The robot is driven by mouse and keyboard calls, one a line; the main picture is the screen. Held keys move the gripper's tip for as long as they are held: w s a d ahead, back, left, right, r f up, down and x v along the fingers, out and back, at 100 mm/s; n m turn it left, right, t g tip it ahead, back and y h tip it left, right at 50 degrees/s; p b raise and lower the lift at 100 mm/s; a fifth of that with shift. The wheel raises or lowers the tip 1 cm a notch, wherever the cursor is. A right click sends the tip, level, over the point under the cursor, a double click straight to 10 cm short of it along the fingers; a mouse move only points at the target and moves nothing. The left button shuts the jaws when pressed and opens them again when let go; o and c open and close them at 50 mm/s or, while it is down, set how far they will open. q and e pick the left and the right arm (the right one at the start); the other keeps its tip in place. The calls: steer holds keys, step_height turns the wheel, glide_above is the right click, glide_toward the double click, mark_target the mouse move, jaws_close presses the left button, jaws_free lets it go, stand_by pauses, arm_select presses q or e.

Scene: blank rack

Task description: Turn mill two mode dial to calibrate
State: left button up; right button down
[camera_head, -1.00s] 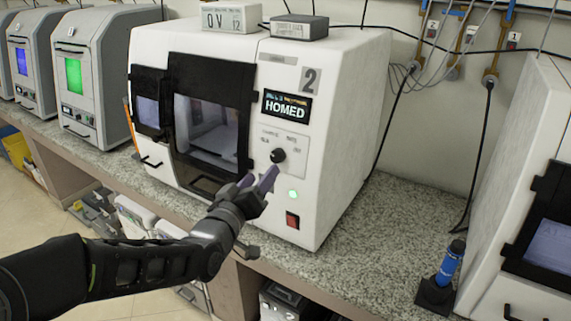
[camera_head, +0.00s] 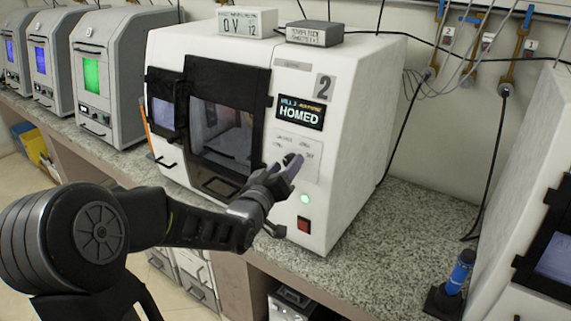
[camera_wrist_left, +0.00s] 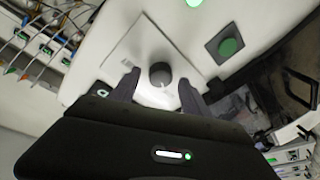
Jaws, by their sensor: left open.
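Mill two (camera_head: 350,120) is the white machine marked "2", with a screen (camera_head: 300,112) reading "HOMED". Its mode dial is a dark round knob on a pale panel (camera_head: 312,166) below the screen. In the head view my left gripper (camera_head: 284,167) is at the panel and partly hides the knob. In the left wrist view the dial (camera_wrist_left: 160,73) lies between the two open fingertips, with a gap showing on each side. The head view's panel lettering is too small to read surely. My right gripper is not in view.
A green light (camera_head: 305,198) and red switch (camera_head: 303,224) sit below the panel. Two boxes (camera_head: 247,20) lie on top of the mill. A blue-handled tool (camera_head: 460,270) stands at right on the speckled counter (camera_head: 400,225). Another white machine (camera_head: 530,190) is at far right.

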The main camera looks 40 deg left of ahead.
arm_select(q)
steer(key=shift+w, duration=0.2)
jaws_close()
stand_by(0.6)
